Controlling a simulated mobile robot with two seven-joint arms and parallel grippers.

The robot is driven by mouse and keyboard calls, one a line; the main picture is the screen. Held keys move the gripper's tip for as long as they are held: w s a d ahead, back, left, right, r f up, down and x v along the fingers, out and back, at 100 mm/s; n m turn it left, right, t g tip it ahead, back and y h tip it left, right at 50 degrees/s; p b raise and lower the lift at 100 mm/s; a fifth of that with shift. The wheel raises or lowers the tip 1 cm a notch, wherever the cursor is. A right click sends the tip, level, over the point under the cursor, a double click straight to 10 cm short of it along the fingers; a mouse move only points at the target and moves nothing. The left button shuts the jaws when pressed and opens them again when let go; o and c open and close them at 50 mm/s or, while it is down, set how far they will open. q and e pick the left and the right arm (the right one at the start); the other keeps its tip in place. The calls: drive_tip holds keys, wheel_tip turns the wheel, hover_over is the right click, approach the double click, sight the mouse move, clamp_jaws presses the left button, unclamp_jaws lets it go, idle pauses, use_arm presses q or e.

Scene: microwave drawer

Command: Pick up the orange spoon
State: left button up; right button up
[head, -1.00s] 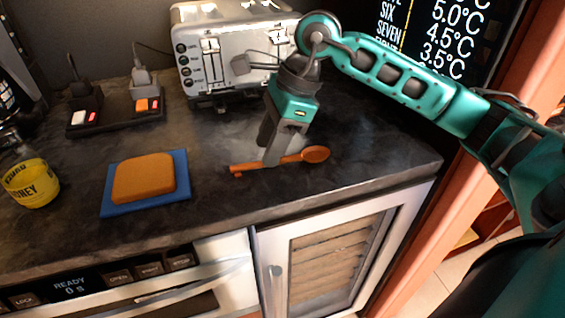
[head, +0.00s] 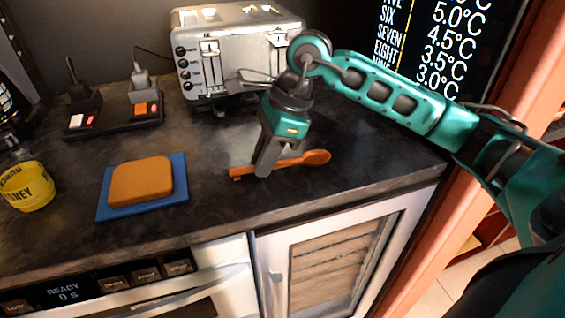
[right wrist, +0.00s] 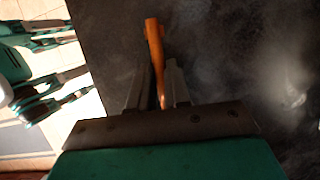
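The orange spoon (head: 315,158) lies on the dark counter near its front edge, with its bowl to the right and its handle end to the left. My right gripper (head: 263,172) points down over the handle, and its fingers are close together around it. In the right wrist view the spoon's handle (right wrist: 154,45) runs between the two fingers (right wrist: 159,75), which look closed on it. The fingers hide part of the handle. No lift off the counter is clear. My left gripper is not in view.
A silver toaster (head: 205,75) stands behind the gripper. The counter right of the spoon is clear.

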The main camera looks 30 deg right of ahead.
clamp_jaws()
drive_tip(key=shift+r, duration=0.15)
wheel_tip(320, 180, up, 20)
drive_tip(key=p, duration=0.2)
drive_tip(key=shift+p, duration=0.35)
drive_tip(key=shift+s, duration=0.1)
idle(0.4)
